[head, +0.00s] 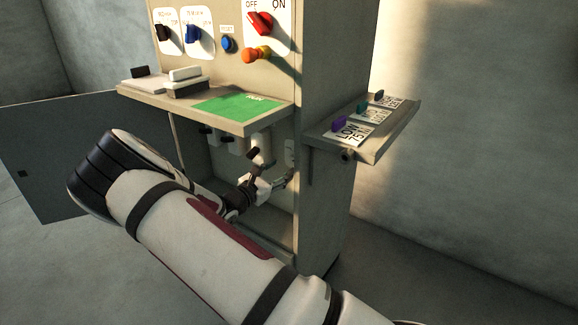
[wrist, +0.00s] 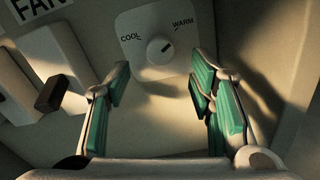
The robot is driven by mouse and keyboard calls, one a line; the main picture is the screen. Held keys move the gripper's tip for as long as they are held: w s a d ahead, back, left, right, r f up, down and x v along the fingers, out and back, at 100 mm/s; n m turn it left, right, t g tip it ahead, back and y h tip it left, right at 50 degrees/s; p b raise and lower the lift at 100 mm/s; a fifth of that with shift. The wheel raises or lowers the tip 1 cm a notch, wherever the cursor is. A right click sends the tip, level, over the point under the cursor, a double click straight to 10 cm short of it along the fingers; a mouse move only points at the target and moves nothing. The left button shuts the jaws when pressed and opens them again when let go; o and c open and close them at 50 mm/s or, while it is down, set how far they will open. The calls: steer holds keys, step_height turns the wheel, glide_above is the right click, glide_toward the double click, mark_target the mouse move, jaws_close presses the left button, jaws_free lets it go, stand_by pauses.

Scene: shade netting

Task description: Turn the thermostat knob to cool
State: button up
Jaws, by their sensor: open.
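The thermostat knob (wrist: 158,50) is a small round pale dial on a light plate (wrist: 140,22) in the wrist view. The plate reads COOL at left and WARM at right. The dark mark on the knob points up and right, towards WARM. My gripper (wrist: 162,84) is open, with one green-padded finger on each side below the knob. Nothing is between the fingers, and they appear apart from the knob. In the head view my gripper (head: 272,184) is inside the open lower bay of the cabinet, and my arm covers part of that bay.
In the wrist view, a pale switch box with a dark lever (wrist: 52,95) is left of the knob, near a FAN label (wrist: 35,8). The cabinet's front shelf (head: 150,97) overhangs the bay. A side shelf (head: 384,138) juts right. An open door (head: 45,150) stands left.

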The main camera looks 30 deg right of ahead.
mark_target(291, 161)
steer(key=b+x, duration=0.1)
steer(key=x, duration=0.4)
steer(key=shift+w+d, duration=0.1)
steer(key=shift+d, duration=0.2)
steer(key=shift+c, duration=0.3)
steer(key=c, duration=1.1)
